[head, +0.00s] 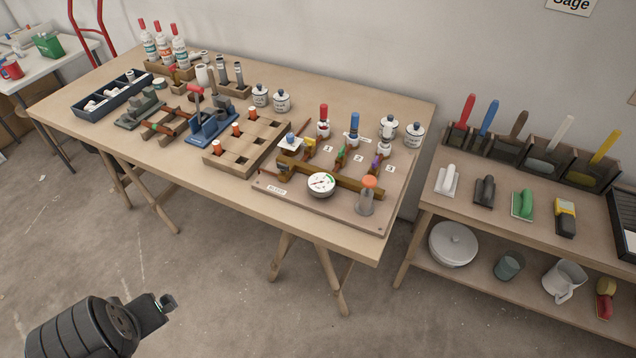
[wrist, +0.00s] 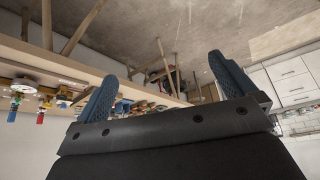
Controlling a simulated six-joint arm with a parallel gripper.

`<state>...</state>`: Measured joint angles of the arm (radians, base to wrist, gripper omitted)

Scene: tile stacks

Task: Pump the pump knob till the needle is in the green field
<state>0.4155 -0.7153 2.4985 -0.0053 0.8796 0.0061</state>
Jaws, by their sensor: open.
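The pump knob (head: 369,182) is an orange cap on top of a clear grey cylinder (head: 366,202) at the front right of the board (head: 325,217). The round white gauge (head: 320,184) sits to its left on the brown manifold. Its dial shows a green field and a dark needle, but the needle's exact place is too small to tell. My gripper (head: 166,303) is at the lower left of the head view, in front of the table and far from the knob. In the wrist view its two blue fingers (wrist: 165,85) are spread apart with nothing between them.
Behind the gauge stand colored valves and bottles with red and blue tops (head: 323,118). A wooden block with holes (head: 247,141) lies left of the board. A shelf with trowels (head: 523,203) stands to the right. The floor (head: 230,300) before the table is clear.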

